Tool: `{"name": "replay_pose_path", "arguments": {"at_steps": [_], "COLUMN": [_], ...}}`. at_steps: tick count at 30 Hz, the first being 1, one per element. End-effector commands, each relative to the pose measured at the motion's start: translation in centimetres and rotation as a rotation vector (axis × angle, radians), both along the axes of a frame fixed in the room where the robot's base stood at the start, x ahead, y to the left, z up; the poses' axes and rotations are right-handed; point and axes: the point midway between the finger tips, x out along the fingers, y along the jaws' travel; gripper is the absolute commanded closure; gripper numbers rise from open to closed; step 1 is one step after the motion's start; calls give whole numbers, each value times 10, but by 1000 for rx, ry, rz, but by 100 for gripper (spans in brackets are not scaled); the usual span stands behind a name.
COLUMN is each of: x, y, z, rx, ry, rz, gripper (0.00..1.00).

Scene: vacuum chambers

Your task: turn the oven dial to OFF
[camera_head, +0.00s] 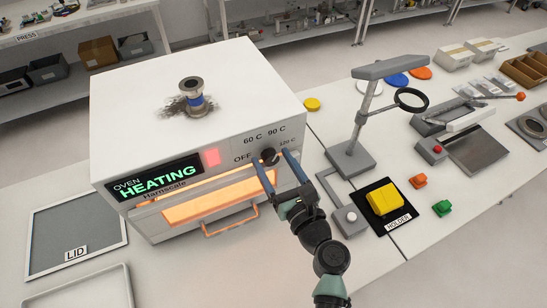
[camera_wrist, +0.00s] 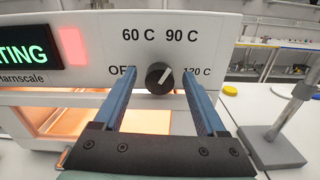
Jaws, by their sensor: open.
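The oven dial (camera_wrist: 159,76) is a round black knob on the oven's white front panel. Its light pointer mark slants up and right, between the 90 C and 120 C labels. In the head view the dial (camera_head: 269,156) sits right of the red light. My gripper (camera_wrist: 159,73) is open, with its blue fingers to the left and right of the dial and a gap on each side. The left finger partly hides the OFF label (camera_wrist: 118,70). In the head view my gripper (camera_head: 271,160) is at the panel's right end.
The oven (camera_head: 150,90) display reads HEATING, and its window glows orange above an orange handle (camera_head: 230,222). A flanged metal part (camera_head: 191,90) stands on its top. Right of my arm are a grey stand (camera_head: 352,160) and a yellow block in a holder (camera_head: 385,198).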

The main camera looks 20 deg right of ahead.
Motion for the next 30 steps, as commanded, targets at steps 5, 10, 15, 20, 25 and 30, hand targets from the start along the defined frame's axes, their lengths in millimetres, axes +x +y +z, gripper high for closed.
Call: {"name": "replay_pose_path", "arguments": {"at_steps": [5,10,15,20,25,30], "x": [5,5,5,5,5,5], "y": [0,0,0,0,1,1], "z": [0,0,0,0,0,-1], "rx": [0,0,0,0,0,-9], "ry": [0,0,0,0,0,0], "rz": [0,0,0,0,1,1], "gripper": [26,26,55,84,100,100]}}
